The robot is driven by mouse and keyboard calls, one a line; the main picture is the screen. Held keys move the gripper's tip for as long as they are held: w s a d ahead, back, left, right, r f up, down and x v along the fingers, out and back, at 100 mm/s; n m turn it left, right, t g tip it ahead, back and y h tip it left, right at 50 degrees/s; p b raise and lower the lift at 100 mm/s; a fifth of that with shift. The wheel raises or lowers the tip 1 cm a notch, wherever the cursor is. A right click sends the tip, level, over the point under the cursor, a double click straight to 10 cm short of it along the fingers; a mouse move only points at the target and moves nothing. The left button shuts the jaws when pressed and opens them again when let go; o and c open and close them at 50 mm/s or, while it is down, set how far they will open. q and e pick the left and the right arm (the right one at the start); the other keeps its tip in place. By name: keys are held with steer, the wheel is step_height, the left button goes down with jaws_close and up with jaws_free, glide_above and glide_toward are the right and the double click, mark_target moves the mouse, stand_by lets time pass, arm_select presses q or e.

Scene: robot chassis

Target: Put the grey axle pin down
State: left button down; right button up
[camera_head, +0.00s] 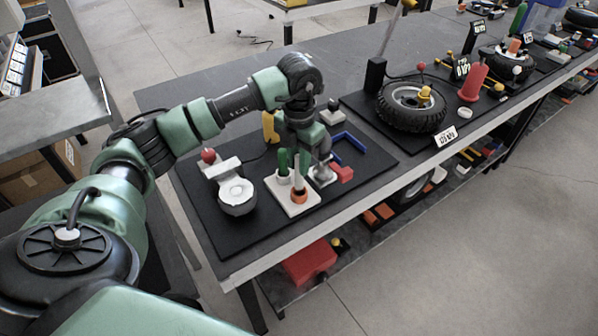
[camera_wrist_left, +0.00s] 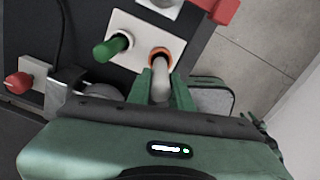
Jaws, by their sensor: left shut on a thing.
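The grey axle pin (camera_wrist_left: 160,82) stands between the green fingers of my left gripper (camera_wrist_left: 163,98) in the left wrist view. My left gripper (camera_head: 299,172) is shut on it, above the white block (camera_head: 284,203) in the head view. The pin's far end is at the orange ring (camera_wrist_left: 160,54) on the white block (camera_wrist_left: 127,25); I cannot tell how deep it sits in it. The orange ring also shows in the head view (camera_head: 299,196). A green pin (camera_wrist_left: 108,49) stands in the block's other hole. My right gripper is not in view.
The white block stands on a black mat (camera_head: 262,228). A white round fixture (camera_head: 237,195) is to its left, with a red knob (camera_head: 208,155) behind. A red part (camera_head: 342,172) and blue bracket (camera_head: 350,146) are to the right. A tyre (camera_head: 411,105) lies farther right.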

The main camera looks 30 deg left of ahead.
arm_select(q)
step_height(320, 180, down, 4)
steer(key=shift+p, duration=0.3)
steer(key=shift+f, duration=0.1)
steer(key=c, duration=1.3)
jaws_free()
steer(key=shift+o, duration=0.2)
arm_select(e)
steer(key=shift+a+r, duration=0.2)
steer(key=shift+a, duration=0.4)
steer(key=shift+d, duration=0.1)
arm_select(q)
steer(key=shift+r, duration=0.35)
step_height(320, 180, up, 12)
steer(key=shift+f+b, duration=0.2)
steer(key=shift+b, duration=1.05)
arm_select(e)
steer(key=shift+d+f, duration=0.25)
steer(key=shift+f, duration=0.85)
